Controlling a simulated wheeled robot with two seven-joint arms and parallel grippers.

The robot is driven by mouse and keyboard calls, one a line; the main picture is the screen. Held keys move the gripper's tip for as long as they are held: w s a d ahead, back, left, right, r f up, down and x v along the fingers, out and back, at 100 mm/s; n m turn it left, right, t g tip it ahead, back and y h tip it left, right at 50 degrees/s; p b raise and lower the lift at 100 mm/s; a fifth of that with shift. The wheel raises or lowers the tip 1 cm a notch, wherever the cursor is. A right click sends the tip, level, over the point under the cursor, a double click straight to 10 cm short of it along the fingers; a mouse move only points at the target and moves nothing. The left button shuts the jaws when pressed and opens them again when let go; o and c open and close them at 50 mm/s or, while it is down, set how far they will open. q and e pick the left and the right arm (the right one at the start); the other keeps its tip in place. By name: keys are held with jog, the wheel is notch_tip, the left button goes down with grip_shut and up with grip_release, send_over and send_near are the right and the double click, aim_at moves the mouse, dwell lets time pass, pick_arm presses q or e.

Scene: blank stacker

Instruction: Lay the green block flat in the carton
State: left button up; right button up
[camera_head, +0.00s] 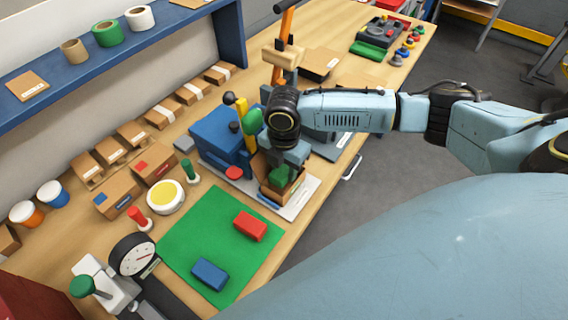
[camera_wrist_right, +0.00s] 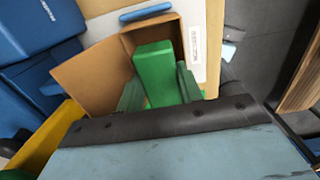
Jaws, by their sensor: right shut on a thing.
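The small open cardboard carton (camera_head: 267,187) stands on a pale board at the table's right edge, under my right gripper (camera_head: 287,165). In the right wrist view the carton (camera_wrist_right: 90,75) has a flap spread to the left. The green block (camera_wrist_right: 155,72) sits between the two fingers of my right gripper (camera_wrist_right: 158,92), which is shut on it. The block is at the carton's opening; I cannot tell whether it touches the bottom. In the head view the block (camera_head: 279,175) is mostly hidden by the gripper and carton. My left gripper is not in view.
A blue machine (camera_head: 215,135) with a yellow post and green knob stands close left of the carton. A green mat (camera_head: 205,235) in front holds a red block (camera_head: 250,226) and a blue block (camera_head: 210,274). Closed boxes line the back. Right of the table is open floor.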

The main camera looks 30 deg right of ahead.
jog(key=o, duration=1.1)
jog(key=shift+c, duration=0.2)
